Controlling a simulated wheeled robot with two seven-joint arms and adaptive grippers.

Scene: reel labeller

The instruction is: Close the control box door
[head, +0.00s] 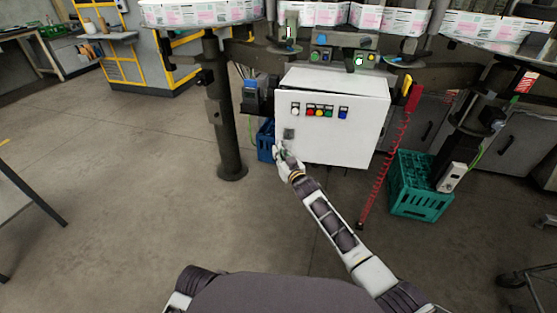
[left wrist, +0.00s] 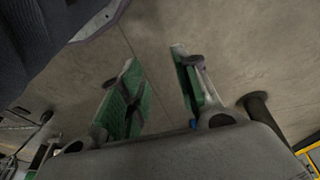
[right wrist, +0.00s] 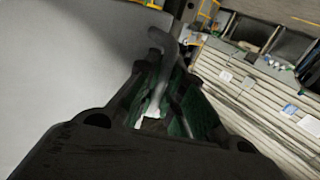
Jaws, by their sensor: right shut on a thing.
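The white control box (head: 335,78) hangs under the machine frame. Its door (head: 345,135) faces me, with a row of coloured buttons and a small grey latch plate (head: 289,133) at left. My right gripper (head: 284,152) is at the door's lower left edge. In the right wrist view the gripper (right wrist: 163,62) has its green-padded fingers close together, beside a large pale panel (right wrist: 60,60). The contact itself is partly hidden by the fingers. My left gripper (left wrist: 154,56) is open and empty over bare floor in the left wrist view; it is not in the head view.
A teal crate (head: 420,185) stands on the floor right of the box, near a coiled red hose (head: 385,160). A blue crate (head: 265,140) is behind the box at left. A dark post (head: 222,125) stands left of it. The floor at left is clear.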

